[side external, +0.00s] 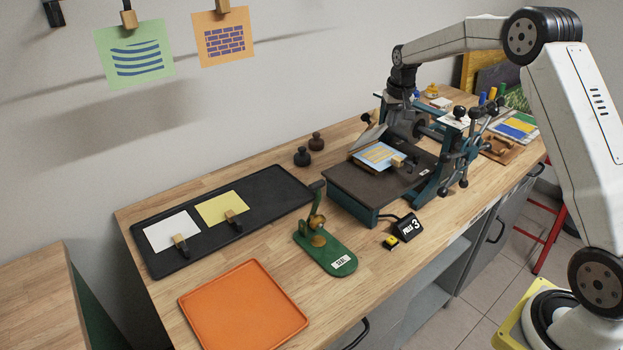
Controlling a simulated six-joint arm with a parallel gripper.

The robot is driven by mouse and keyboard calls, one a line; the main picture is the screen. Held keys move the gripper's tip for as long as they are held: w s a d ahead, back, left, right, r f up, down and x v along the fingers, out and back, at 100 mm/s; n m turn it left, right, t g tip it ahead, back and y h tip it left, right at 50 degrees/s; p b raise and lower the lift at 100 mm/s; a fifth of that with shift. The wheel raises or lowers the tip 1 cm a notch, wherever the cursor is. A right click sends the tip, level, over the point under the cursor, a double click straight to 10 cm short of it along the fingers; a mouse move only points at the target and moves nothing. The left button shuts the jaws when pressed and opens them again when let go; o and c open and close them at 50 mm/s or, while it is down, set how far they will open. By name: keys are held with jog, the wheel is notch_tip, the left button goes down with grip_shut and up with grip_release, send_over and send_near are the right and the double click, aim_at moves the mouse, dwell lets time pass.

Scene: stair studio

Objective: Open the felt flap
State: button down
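The small press (415,150) stands on the bench with its dark flat bed (350,185) toward the front left. A light grey flap (369,137), seemingly the felt, slopes upward at the bed's back edge beside the roller. A blue plate with an orange pattern (377,154) lies uncovered on the bed, with a small tan clip (398,162) at its right edge. My gripper (398,98) points down over the press, close to the roller and flap. Its fingers are small and dark against the press, so I cannot tell their opening or whether they touch the flap.
A black tray (250,235) holds a white and a yellow card with clips. An orange tray (243,308), a green stamp-like tool (325,250) and a "PULLS 3" counter (408,227) stand nearer the front. Star-handled knobs (461,113) crowd the press's right side.

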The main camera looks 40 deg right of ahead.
jog(key=shift+f, duration=0.45)
jog(key=shift+f, duration=0.35)
jog(key=shift+f, duration=0.3)
jog(key=shift+f, duration=0.35)
jog(key=shift+f, duration=0.1)
jog(key=shift+w, duration=0.2)
